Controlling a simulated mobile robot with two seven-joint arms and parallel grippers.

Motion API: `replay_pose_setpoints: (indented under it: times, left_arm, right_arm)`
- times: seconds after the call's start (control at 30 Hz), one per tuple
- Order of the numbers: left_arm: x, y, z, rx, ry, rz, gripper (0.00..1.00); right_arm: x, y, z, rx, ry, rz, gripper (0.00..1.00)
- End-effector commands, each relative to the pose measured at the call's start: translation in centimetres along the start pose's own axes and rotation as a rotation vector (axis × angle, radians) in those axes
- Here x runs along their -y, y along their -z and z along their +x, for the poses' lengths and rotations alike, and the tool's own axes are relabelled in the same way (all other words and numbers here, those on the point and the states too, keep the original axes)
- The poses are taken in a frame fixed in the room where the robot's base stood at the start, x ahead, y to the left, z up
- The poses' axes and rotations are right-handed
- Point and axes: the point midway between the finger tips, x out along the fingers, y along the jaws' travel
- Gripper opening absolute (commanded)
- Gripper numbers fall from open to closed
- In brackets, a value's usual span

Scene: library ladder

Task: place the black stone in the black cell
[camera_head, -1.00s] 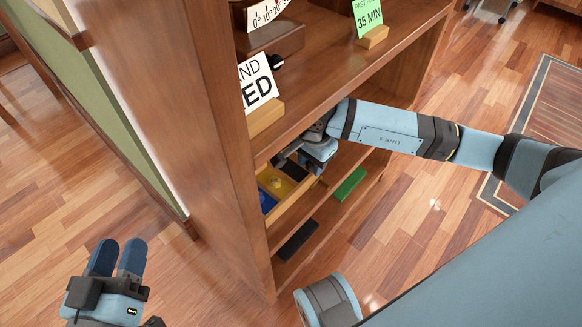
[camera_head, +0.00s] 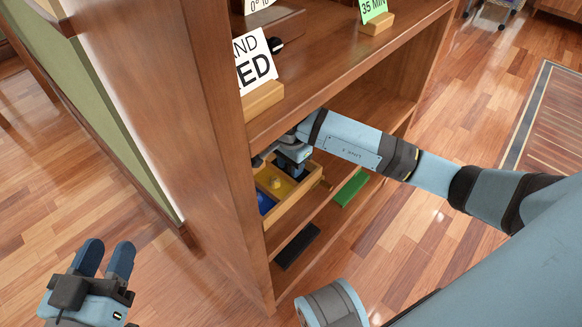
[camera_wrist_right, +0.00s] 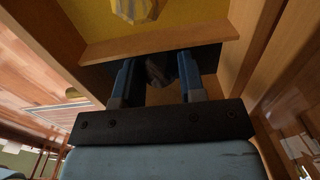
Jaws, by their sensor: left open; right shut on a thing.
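A wooden tray (camera_head: 290,207) with coloured cells sits on the lower shelf. A yellow cell (camera_wrist_right: 200,18) holds a yellow stone (camera_wrist_right: 137,9). The black cell (camera_wrist_right: 207,58) lies beyond a wooden divider from it and is mostly covered by my gripper in the head view. My right gripper (camera_head: 291,171) is shut on the dark, faceted black stone (camera_wrist_right: 158,71), with its fingertips over or in the black cell. Whether the stone touches the cell floor is hidden. My left gripper (camera_head: 106,260) is open and empty, away at the lower left.
The blue cell (camera_head: 265,202) is at the tray's near end. The upper shelf (camera_head: 330,85) and the bookcase side (camera_head: 195,130) border the arm closely.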

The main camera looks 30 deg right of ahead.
Motion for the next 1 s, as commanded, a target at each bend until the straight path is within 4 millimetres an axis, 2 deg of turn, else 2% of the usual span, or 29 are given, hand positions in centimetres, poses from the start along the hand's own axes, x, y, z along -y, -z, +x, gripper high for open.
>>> replay_pose_setpoints:
  times: [0.3, 0.33, 0.43, 0.77, 1.0]
  left_arm:
    - [-0.1, -0.1, -0.1, 0.0, 0.001, 0.001, 0.43]
    - [-0.1, -0.1, -0.1, -0.001, 0.001, 0.004, 0.43]
    - [0.0, 0.0, -0.1, -0.002, 0.001, 0.004, 0.43]
    - [-0.1, 0.4, 0.0, -0.002, -0.001, 0.001, 0.43]
    - [-0.6, 1.0, -0.3, 0.037, -0.008, -0.073, 0.43]
  right_arm:
    - [0.0, 0.1, 0.2, -0.001, 0.0, 0.0, 0.14]
    - [0.0, 0.1, 0.2, -0.001, 0.0, 0.0, 0.39]
    - [0.0, 0.1, 0.1, -0.001, 0.0, 0.001, 0.62]
    - [0.0, 0.0, -0.3, 0.0, 0.0, 0.0, 0.63]
    - [0.1, 0.1, -4.3, -0.003, 0.002, -0.001, 0.63]
